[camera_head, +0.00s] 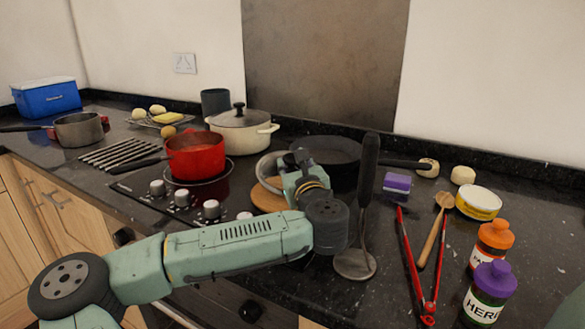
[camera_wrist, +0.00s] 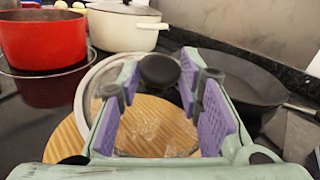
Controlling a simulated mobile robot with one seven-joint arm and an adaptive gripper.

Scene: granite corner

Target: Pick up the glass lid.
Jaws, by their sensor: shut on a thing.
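The glass lid, clear with a pale metal rim, shows in the wrist view (camera_wrist: 90,88) with its dark round knob (camera_wrist: 160,70) between my purple-padded fingers. My gripper (camera_wrist: 158,78) is shut on the lid by this knob. In the head view the lid's left part (camera_head: 263,168) shows beside my gripper (camera_head: 297,160), which hides the rest. A round wooden board (camera_head: 268,197) lies below the lid and shows through the glass. I cannot tell whether the lid is clear of the board.
A red pot (camera_head: 195,157) stands on the hob at left, with a white lidded pot (camera_head: 240,135) behind. A dark pan (camera_head: 335,150) is close at right. A skimmer (camera_head: 357,262), red tongs (camera_head: 404,250) and bottles (camera_head: 492,245) occupy the right counter.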

